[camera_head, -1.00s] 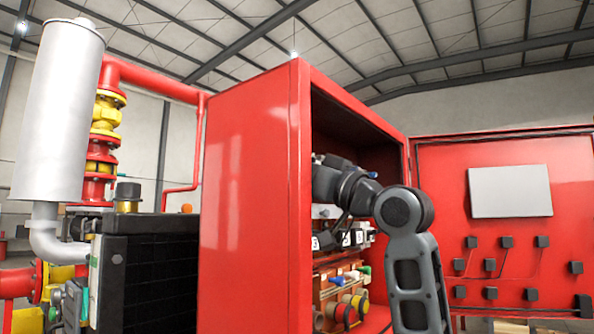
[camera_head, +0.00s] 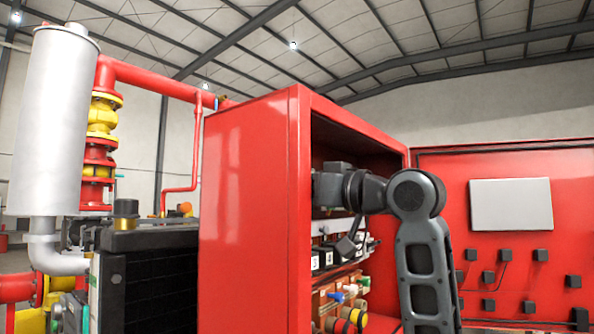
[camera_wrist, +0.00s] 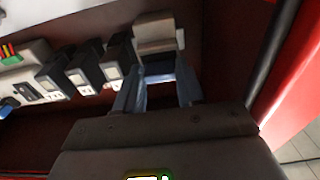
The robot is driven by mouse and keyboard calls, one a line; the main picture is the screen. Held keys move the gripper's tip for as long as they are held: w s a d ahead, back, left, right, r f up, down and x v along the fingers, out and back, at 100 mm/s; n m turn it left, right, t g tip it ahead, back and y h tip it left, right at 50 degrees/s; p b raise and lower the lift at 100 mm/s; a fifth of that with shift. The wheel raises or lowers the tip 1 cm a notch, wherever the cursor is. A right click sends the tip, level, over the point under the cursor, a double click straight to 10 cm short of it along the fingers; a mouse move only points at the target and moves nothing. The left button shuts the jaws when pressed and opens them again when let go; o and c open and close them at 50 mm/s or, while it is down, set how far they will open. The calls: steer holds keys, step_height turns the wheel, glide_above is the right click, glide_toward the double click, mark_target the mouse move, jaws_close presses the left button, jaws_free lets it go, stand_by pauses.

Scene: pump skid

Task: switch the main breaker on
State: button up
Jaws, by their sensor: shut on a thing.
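The main breaker (camera_wrist: 155,27) appears as a pale beige block at the top middle of the wrist view, on the dark cabinet back wall. My gripper (camera_wrist: 160,76) reaches up to it, its two fingers closed on a pale piece at the block's lower edge, which looks like the breaker's handle. Which position the handle is in cannot be told. In the head view my arm reaches into the open red cabinet (camera_head: 247,200), and the cabinet's side wall hides my fingers and the breaker.
Black switches (camera_wrist: 82,72) with white labels line the wall left of my gripper. Labelled switches (camera_head: 328,259) and coloured connectors (camera_head: 350,317) sit below my arm. The red cabinet door (camera_head: 510,250) stands open at the right. A red cabinet edge (camera_wrist: 290,75) is close on the right.

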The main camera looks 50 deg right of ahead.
steer(key=shift+w+r+g+p, duration=0.1)
steer(key=shift+r+g+p, duration=0.4)
steer(key=shift+g, duration=1)
steer(key=shift+w+r+g+p, duration=0.15)
steer(key=shift+r+g, duration=0.55)
steer(key=shift+g, duration=0.8)
steer(key=o, duration=1)
steer(key=shift+o, duration=0.2)
steer(key=shift+s+r, duration=0.1)
steer(key=shift+s, duration=0.05)
steer(key=v, duration=0.7)
steer(key=shift+s+r+b, duration=0.15)
steer(key=shift+s+b, duration=0.1)
steer(key=shift+b, duration=0.2)
